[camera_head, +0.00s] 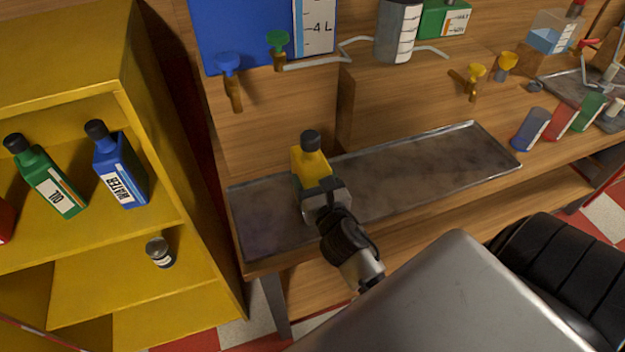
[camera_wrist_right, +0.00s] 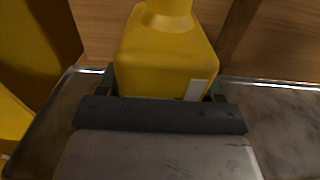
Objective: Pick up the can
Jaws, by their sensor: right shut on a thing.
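A yellow can (camera_head: 310,165) with a dark cap stands upright over the left part of a metal tray (camera_head: 430,170) on the wooden bench. My right gripper (camera_head: 318,192) is shut on the yellow can from the near side. In the right wrist view the yellow can (camera_wrist_right: 165,55) fills the space between the fingers, with a white label patch at its lower right. I cannot tell whether the can's base touches the tray, since my gripper hides it. My left gripper is not in view.
A yellow shelf unit (camera_head: 60,60) on the left holds a green oil bottle (camera_head: 48,182), a blue water bottle (camera_head: 120,172) and a small dark jar (camera_head: 159,252). Blue (camera_head: 228,64), green (camera_head: 278,42) and yellow (camera_head: 475,74) taps stick out above the tray. The tray's right part is clear.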

